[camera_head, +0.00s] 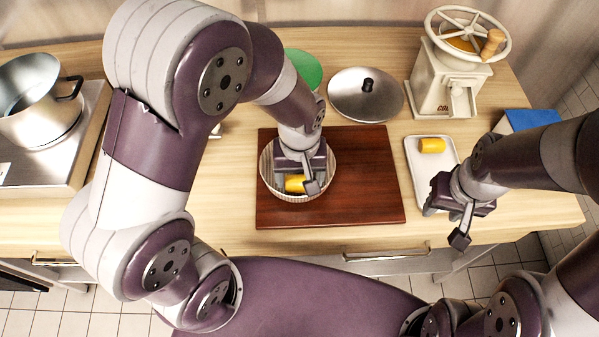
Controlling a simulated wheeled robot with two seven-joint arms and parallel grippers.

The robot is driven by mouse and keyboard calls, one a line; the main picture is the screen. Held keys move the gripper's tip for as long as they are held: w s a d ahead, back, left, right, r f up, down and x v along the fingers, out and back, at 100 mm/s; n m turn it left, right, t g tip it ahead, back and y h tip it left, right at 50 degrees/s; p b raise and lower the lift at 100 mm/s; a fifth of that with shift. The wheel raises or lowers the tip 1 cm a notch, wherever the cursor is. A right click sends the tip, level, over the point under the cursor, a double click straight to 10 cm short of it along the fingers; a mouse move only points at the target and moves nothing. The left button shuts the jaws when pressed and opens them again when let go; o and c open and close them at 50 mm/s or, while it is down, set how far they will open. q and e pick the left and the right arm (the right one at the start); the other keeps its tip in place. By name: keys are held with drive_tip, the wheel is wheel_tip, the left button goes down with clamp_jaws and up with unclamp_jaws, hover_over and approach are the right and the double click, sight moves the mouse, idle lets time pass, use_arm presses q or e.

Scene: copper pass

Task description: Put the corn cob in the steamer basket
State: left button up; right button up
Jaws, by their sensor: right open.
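The steamer basket (266,176) is a round, pale woven bowl on a dark red-brown board. A yellow corn cob piece (295,183) is inside it, low between the fingers of my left gripper (296,182). My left gripper reaches down into the basket and hides part of the inside. I cannot tell if its fingers press on the corn. A second yellow corn cob piece (431,145) lies on a white tray (418,165) at the right. My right gripper (449,210) is open and empty at the near end of that tray.
The board (365,185) has free room right of the basket. Behind it are a metal lid (365,94) and a green round thing (302,68). A grinder (446,80) stands back right, near a blue object (533,118). A pot (38,100) stands far left.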

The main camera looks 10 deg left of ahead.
sight(300, 179)
use_arm(q)
wheel_tip(300, 179, up, 12)
drive_tip(key=s+a+f+m+t, duration=0.1)
drive_tip(key=s+a+f+m, duration=0.2)
drive_tip(key=a+f, duration=0.3)
drive_tip(key=a, duration=0.3)
drive_tip(key=shift+s+f, duration=0.15)
drive_tip(key=shift+f, duration=0.15)
